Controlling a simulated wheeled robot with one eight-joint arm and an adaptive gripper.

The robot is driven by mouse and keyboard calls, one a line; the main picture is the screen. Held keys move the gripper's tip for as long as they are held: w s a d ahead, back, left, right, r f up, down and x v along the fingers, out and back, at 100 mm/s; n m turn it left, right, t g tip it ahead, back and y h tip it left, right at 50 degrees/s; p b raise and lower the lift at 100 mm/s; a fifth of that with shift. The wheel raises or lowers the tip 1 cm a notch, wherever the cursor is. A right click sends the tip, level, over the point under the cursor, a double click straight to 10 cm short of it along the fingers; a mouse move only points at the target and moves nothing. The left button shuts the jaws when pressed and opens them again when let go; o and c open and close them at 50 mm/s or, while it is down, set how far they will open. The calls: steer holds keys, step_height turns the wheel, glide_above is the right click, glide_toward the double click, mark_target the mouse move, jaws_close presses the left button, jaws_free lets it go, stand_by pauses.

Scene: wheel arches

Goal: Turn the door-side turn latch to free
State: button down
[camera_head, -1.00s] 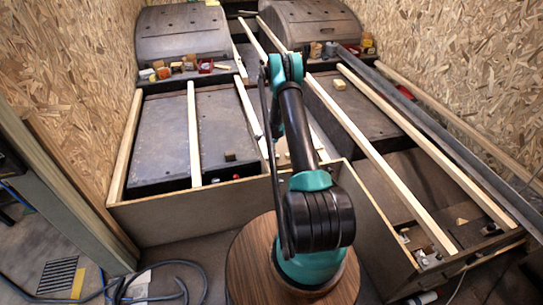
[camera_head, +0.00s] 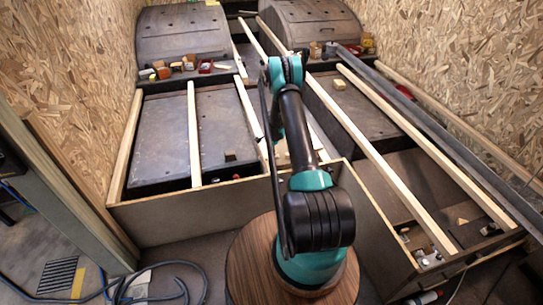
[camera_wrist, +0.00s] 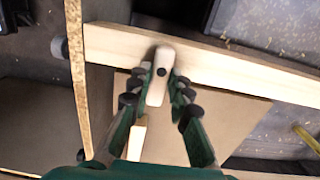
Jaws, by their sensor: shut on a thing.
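The turn latch (camera_wrist: 160,70) is a small pale wooden bar with rounded ends and a dark pivot dot. In the wrist view it lies across a pale wooden rail (camera_wrist: 225,62), and its lower end reaches past the rail's lower edge. My gripper (camera_wrist: 157,88) has its dark-padded green fingers on both sides of the latch and is shut on it. In the head view my arm hides the gripper, and I cannot make out the latch there.
A thin upright board edge (camera_wrist: 76,75) stands left of the gripper in the wrist view. A second pale piece (camera_wrist: 137,138) lies below the latch. In the head view, long pale slats (camera_head: 193,135) cross the boxes, and a cable (camera_head: 165,275) lies on the floor.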

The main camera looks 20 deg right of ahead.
steer(key=n, duration=0.4)
steer(key=shift+w, duration=0.15)
steer(key=n, duration=0.5)
steer(key=shift+w+a, duration=0.1)
steer(key=shift+w, duration=0.05)
steer(key=n, duration=0.4)
steer(key=shift+w+a+n, duration=0.1)
steer(key=shift+a+n, duration=0.05)
steer(key=shift+n, duration=0.15)
steer(key=shift+a+n, duration=0.15)
steer(key=shift+n, duration=2.05)
steer(key=c, duration=1.4)
jaws_free()
